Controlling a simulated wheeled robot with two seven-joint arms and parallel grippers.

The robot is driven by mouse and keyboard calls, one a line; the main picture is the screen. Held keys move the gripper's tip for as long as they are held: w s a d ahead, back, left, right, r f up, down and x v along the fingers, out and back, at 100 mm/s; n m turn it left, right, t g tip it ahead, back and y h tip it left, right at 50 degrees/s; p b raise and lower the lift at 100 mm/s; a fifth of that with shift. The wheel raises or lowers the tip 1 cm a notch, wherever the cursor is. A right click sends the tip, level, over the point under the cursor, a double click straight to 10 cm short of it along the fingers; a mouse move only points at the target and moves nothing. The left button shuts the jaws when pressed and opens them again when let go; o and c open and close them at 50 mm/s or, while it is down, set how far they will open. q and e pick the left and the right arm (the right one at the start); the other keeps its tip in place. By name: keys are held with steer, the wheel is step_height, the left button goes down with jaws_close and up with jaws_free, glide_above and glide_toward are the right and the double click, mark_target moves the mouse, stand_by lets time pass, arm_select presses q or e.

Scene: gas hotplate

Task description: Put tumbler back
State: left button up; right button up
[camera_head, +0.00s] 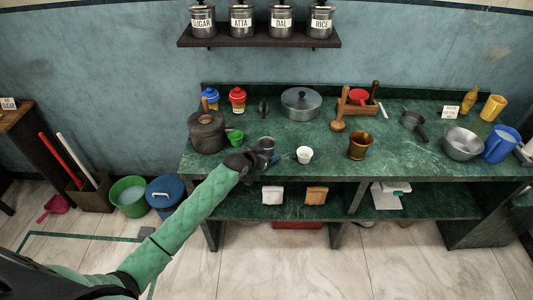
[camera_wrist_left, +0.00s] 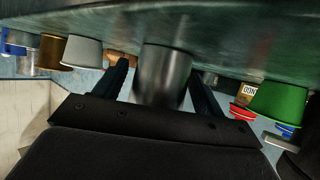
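A grey metal tumbler (camera_head: 266,143) stands near the front edge of the green counter, left of the white cup (camera_head: 304,155). My left gripper (camera_head: 262,157) reaches it from the front left. In the left wrist view, which shows the counter upside down, the tumbler (camera_wrist_left: 163,75) is between my two dark fingers (camera_wrist_left: 162,88). The fingers are spread, with a gap visible on the left side of the tumbler; contact on the right side cannot be told. My right gripper is not in view.
A green cup (camera_head: 235,136) and a dark lidded pot (camera_head: 206,131) stand left of the tumbler. A brass tumbler (camera_head: 359,146) stands to the right. The counter (camera_head: 290,132) behind is fairly clear. A shelf (camera_head: 260,41) with labelled canisters hangs above.

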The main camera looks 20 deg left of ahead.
arm_select(q)
steer(key=shift+r, duration=0.1)
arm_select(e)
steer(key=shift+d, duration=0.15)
arm_select(q)
steer(key=shift+s+a, duration=0.1)
steer(key=shift+s, duration=0.1)
steer(key=b+v, duration=0.3)
steer(key=v, duration=0.7)
steer(key=shift+s+r, duration=0.15)
steer(key=shift+s, duration=0.15)
steer(key=shift+s+a+r, duration=0.2)
steer(key=shift+s+r, duration=0.1)
steer(key=shift+s, duration=0.1)
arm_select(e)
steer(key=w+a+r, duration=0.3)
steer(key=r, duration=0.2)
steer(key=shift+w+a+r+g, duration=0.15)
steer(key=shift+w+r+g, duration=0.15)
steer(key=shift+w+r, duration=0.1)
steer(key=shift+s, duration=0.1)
